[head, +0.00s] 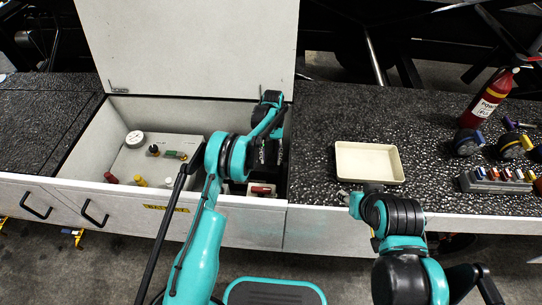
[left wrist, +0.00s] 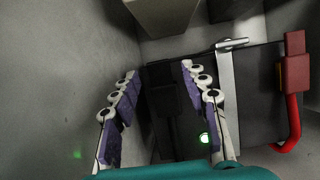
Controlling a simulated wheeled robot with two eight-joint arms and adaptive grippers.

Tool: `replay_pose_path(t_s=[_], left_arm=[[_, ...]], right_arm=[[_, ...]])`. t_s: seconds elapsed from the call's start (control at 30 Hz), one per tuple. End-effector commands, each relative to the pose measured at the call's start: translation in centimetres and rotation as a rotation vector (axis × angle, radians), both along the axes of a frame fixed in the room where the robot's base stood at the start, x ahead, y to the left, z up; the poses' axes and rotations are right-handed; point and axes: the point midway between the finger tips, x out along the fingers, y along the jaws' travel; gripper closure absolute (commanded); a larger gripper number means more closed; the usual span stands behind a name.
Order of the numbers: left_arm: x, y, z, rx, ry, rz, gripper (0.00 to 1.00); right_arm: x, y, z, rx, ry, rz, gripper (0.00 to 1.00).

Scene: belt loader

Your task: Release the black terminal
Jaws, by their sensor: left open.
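In the left wrist view, my left gripper (left wrist: 158,82) is open, with its purple-padded fingers on either side of a dark block that looks like the black terminal (left wrist: 162,78). I cannot tell whether either finger touches it. A dark battery (left wrist: 252,85) with a metal strap lies to its right, with a red terminal (left wrist: 295,62) and red cable at its far side. In the head view, my left gripper (head: 267,152) reaches down into the open compartment, and my arm hides the black terminal. My right gripper (head: 346,196) is by the front edge below the tray; its fingers are unclear.
The compartment's lid (head: 190,45) stands open. A pale unit (head: 150,165) with a gauge and coloured knobs fills the compartment's left side. On the speckled top are a cream tray (head: 368,181), a fire extinguisher (head: 487,98) and a row of coloured pieces (head: 493,180).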

Motion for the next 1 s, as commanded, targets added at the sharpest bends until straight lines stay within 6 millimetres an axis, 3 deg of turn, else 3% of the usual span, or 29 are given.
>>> replay_pose_path(t_s=[0.17, 0.6, 0.8, 1.0], left_arm=[[0.6, 0.0, 1.4, 0.0, 0.0, 0.0, 0.55], [3.8, 0.0, 9.6, 0.0, 0.0, 0.001, 0.55], [4.3, 0.0, 11.0, 0.0, 0.0, 0.0, 0.55], [4.4, 0.0, 11.2, 0.0, 0.0, 0.0, 0.55]], right_arm=[[0.0, 0.0, 0.0, 0.0, 0.0, 0.0, 0.6], [0.0, 0.0, 0.0, 0.0, 0.0, 0.0, 0.6], [0.0, 0.0, 0.0, 0.0, 0.0, 0.0, 0.6], [0.0, 0.0, 0.0, 0.0, 0.0, 0.0, 0.6]])
